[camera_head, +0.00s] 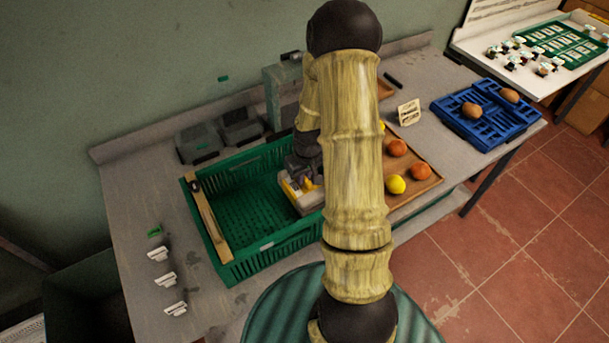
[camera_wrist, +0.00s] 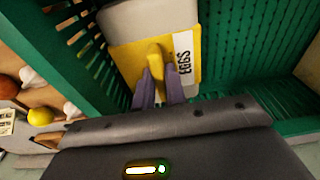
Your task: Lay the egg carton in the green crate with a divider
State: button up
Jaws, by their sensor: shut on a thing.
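The egg carton (camera_wrist: 135,22) is grey-white with a yellow band and an "EGGS" label. My gripper (camera_wrist: 160,75) is shut on the carton's yellow middle part. The green crate (camera_head: 285,236) stands on the table, with a wooden divider (camera_head: 209,221) across it near its left end. In the head view the carton (camera_head: 305,199) is at the crate's right end, on the larger side of the divider. In the wrist view the crate's slatted walls (camera_wrist: 88,62) show around it. I cannot tell whether it touches the crate floor. My arm hides part of the crate's right end.
A wooden tray (camera_head: 411,203) with oranges and a yellow lemon lies right of the crate. A blue crate (camera_head: 490,135) with brown produce stands farther right. Grey boxes (camera_head: 199,141) stand behind the crate. White tags (camera_head: 166,279) lie left of it. The crate's middle is empty.

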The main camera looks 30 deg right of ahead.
jog(key=shift+w+f+b, duration=0.1)
jog(key=shift+f+b, duration=0.2)
jog(key=shift+f, duration=0.2)
dwell(0.3)
jog(key=o, duration=0.8)
jog(key=shift+c, duration=1.4)
jog(key=shift+r, duration=0.1)
